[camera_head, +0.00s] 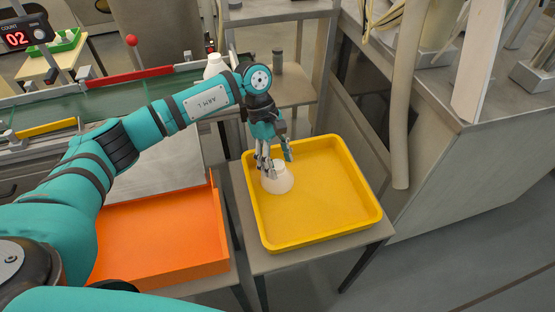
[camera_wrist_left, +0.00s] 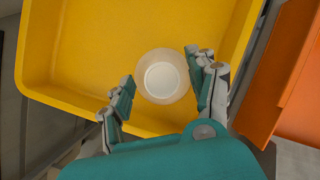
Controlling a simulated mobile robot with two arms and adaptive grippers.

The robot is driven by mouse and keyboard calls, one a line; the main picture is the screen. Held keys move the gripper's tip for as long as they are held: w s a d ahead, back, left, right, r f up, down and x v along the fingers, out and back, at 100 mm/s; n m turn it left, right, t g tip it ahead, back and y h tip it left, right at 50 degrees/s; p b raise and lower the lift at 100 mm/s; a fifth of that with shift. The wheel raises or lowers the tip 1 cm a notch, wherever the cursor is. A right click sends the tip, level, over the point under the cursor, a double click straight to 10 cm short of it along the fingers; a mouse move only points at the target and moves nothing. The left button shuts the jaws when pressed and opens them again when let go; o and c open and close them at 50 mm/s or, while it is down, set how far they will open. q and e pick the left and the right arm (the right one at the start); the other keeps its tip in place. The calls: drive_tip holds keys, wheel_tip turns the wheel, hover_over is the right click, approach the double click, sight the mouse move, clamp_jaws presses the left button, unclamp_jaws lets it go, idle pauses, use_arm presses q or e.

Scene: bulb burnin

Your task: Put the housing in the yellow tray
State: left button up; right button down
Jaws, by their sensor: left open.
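The housing (camera_head: 278,181) is a white, cone-like cup standing in the yellow tray (camera_head: 335,205), near the tray's back left part. In the left wrist view the housing (camera_wrist_left: 162,77) shows from above as a pale round shape, with the yellow tray (camera_wrist_left: 100,60) around it. My left gripper (camera_head: 275,163) is over the tray, just above the housing. My right gripper is not in view.
An orange tray (camera_head: 165,235) stands left of the yellow tray, below my left arm. A white bottle (camera_head: 214,66) stands by the green conveyor behind. A grey bench (camera_head: 450,130) with a hanging pale hose is at the right. The front and right of the yellow tray are empty.

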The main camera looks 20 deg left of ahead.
use_arm(q)
drive_tip(key=shift+r, duration=0.1)
drive_tip(key=v, duration=1.2)
